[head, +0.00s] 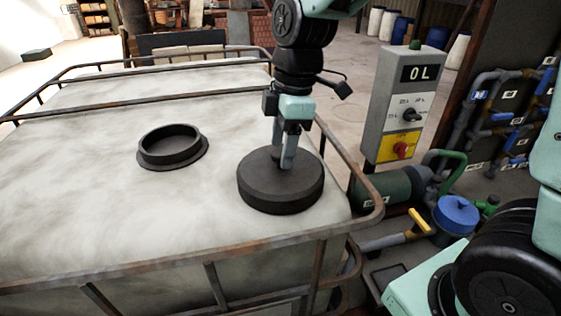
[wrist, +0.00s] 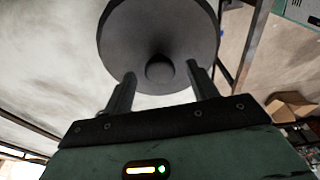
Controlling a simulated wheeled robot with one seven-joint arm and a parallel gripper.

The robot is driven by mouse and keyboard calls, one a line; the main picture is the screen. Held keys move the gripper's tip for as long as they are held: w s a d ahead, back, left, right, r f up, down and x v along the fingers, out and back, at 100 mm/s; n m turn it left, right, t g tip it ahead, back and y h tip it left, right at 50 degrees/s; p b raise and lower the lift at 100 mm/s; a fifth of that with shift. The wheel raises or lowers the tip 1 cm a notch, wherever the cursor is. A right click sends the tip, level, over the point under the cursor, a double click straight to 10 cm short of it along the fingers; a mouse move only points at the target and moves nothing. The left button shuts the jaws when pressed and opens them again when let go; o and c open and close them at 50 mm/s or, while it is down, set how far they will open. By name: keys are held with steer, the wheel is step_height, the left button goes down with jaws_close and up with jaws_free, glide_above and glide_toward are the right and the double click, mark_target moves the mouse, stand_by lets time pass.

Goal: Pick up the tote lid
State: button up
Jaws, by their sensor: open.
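The tote lid (head: 280,192) is a thick, dark round disc with a small knob in its middle. It lies flat on top of the white tote (head: 75,200), near its right front corner. My gripper (head: 285,155) points down over the lid's middle, its fingers at the knob. In the wrist view the lid (wrist: 128,40) shows its round knob (wrist: 160,69) between and just beyond the fingertips of my gripper (wrist: 160,76). The fingers are apart, with a gap on each side of the knob. The tote's open round neck (head: 171,146) stands left of the lid.
A rusty metal rail (head: 180,263) runs around the tote's top edge, close to the lid on the right. A grey control box (head: 400,105) reading "0 L" stands to the right. A pump (head: 385,190) and pipes are below it. The tote top around the neck is clear.

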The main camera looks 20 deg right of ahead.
steer(key=shift+f, duration=0.35)
jaws_close()
